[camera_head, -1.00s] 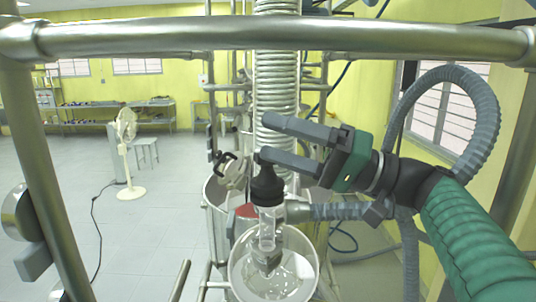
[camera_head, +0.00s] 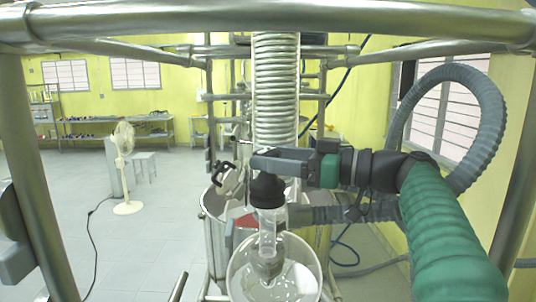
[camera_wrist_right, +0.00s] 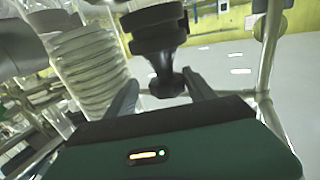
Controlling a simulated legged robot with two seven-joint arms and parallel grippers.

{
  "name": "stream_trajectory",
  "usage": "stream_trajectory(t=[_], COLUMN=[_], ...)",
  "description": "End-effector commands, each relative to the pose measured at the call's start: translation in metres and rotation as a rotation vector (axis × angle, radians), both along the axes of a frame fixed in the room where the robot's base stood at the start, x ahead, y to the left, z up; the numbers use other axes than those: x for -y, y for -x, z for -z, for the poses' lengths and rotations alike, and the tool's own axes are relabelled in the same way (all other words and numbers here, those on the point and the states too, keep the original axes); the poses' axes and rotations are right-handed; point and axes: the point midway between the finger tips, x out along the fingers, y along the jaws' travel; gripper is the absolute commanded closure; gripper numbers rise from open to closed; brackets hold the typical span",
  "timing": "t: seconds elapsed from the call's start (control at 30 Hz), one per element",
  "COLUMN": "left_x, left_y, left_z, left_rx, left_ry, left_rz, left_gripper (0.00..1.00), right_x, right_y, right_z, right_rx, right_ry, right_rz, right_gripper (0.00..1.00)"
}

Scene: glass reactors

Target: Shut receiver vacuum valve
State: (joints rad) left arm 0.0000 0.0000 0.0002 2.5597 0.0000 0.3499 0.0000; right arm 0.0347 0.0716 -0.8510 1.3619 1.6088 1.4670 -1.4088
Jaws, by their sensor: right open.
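A black valve cap (camera_head: 267,188) sits upright on a clear glass tube (camera_head: 268,228), above a round glass vessel (camera_head: 250,283). My right gripper (camera_head: 262,161) is just above the cap in the head view, turned so that its fingers overlap. In the right wrist view the open fingers (camera_wrist_right: 163,88) flank the narrow end of a black knob (camera_wrist_right: 165,72), which appears to be the same valve part. I cannot tell whether either finger touches it. My left gripper is not seen.
A ribbed metallic coil column (camera_head: 276,90) rises right behind the valve. A grey hose (camera_head: 350,213) runs right of the glass tube. Another black handle (camera_head: 222,174) stands to the left. Metal frame bars (camera_head: 330,22) cross overhead and at both sides.

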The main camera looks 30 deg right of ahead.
Motion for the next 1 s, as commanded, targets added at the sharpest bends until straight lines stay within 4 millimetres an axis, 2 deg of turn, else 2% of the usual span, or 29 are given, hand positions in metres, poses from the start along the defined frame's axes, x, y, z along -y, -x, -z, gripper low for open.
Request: stream_trajectory(t=[0.1,0.3,0.8,1.0], left_x=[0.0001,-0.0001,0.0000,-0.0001], left_y=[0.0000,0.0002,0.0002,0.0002], left_z=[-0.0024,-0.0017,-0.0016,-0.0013], left_rx=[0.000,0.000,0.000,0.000], left_ry=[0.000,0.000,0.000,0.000], left_rz=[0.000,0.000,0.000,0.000], left_gripper=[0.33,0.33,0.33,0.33], right_x=[-0.0070,-0.0107,-0.0061,-0.0061], right_y=[-0.0081,-0.0086,-0.0058,-0.0051], right_z=[-0.0009,-0.0016,-0.0008,-0.0009], right_rx=[-0.001,0.001,0.000,0.000], right_ry=[0.001,0.002,0.000,0.000], right_rz=[0.005,0.005,0.006,0.007], right_gripper=[0.33,0.33,0.95,0.95])
